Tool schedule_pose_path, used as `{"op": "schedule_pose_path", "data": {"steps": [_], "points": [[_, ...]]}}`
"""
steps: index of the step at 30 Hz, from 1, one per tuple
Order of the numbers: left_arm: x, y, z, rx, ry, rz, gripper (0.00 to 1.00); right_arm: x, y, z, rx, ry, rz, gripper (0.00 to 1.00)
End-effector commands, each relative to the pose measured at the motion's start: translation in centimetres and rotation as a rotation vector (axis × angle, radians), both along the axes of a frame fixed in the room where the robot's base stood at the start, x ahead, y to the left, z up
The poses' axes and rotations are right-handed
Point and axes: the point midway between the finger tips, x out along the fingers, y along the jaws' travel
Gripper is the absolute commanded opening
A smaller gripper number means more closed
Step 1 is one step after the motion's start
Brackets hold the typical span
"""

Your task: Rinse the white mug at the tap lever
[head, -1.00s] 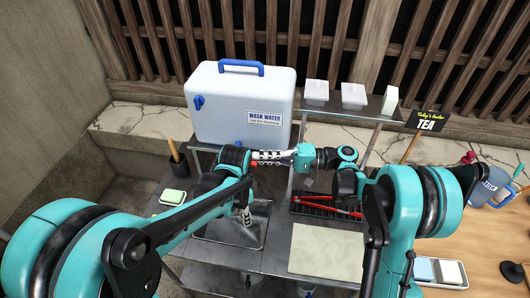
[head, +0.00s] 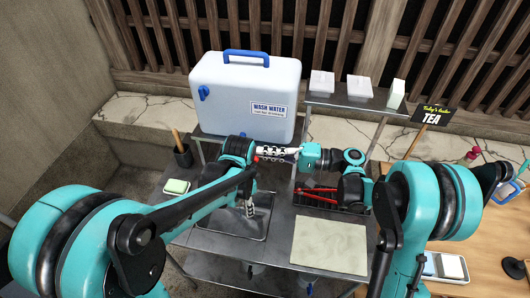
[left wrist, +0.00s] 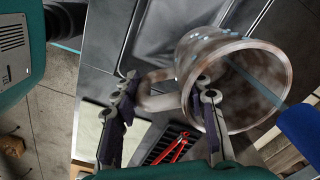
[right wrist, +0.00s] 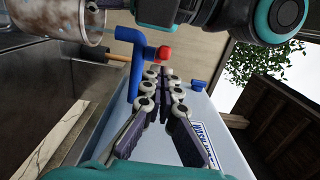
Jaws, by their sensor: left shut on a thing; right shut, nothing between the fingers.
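The white mug (left wrist: 190,62), stained brown, is in my left gripper (left wrist: 165,88). The fingers are shut at its handle, and its mouth faces right in the left wrist view. A thin blue streak, possibly water, crosses the mouth. The mug also shows at the upper left of the right wrist view (right wrist: 60,18). In the head view my left gripper (head: 250,209) is over the sink and the mug is hidden. My right gripper (right wrist: 160,78) is shut and empty, its tips close to the red-ended tap lever (right wrist: 165,53); contact is unclear. The blue tap (right wrist: 131,62) is beside it.
The wash water tank (head: 230,90) stands behind the sink (head: 215,240). A dark rack with red tongs (head: 318,190) and a pale mat (head: 330,246) are to the right.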

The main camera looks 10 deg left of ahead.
Motion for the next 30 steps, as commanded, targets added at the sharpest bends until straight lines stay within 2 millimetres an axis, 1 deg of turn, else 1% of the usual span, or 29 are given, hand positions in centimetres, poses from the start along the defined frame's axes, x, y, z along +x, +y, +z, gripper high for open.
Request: {"op": "schedule_pose_path", "data": {"steps": [5,6,7,9,12,15,18,23,30], "points": [[0.0,0.0,0.0,0.000,0.000,0.000,0.00,2.7,-1.0,-0.1,0.000,0.001,-0.002,0.00],[0.0,0.0,0.0,0.000,0.000,0.000,0.00,3.7,-1.3,-0.1,0.000,0.001,-0.003,0.00],[0.0,0.0,0.0,0.000,0.000,0.000,0.00,3.9,-1.9,-0.1,0.000,0.001,-0.005,0.00],[0.0,0.0,0.0,0.000,0.000,0.000,0.00,3.5,-3.8,-0.1,0.000,0.001,-0.007,0.00],[0.0,0.0,0.0,0.000,0.000,0.000,0.00,3.2,-6.2,-0.1,0.000,0.001,-0.006,0.00],[0.0,0.0,0.0,0.000,0.000,0.000,0.00,3.0,-8.2,-0.1,0.000,0.001,-0.005,0.00],[0.0,0.0,0.0,0.000,0.000,0.000,0.00,2.8,-9.7,-0.1,0.000,0.001,-0.004,0.00],[0.0,0.0,0.0,0.000,0.000,0.000,0.00,2.6,-11.0,-0.1,0.000,0.001,-0.002,0.00],[0.0,0.0,0.0,0.000,0.000,0.000,0.00,2.5,-11.2,-0.1,0.000,0.001,-0.001,0.00]]}}
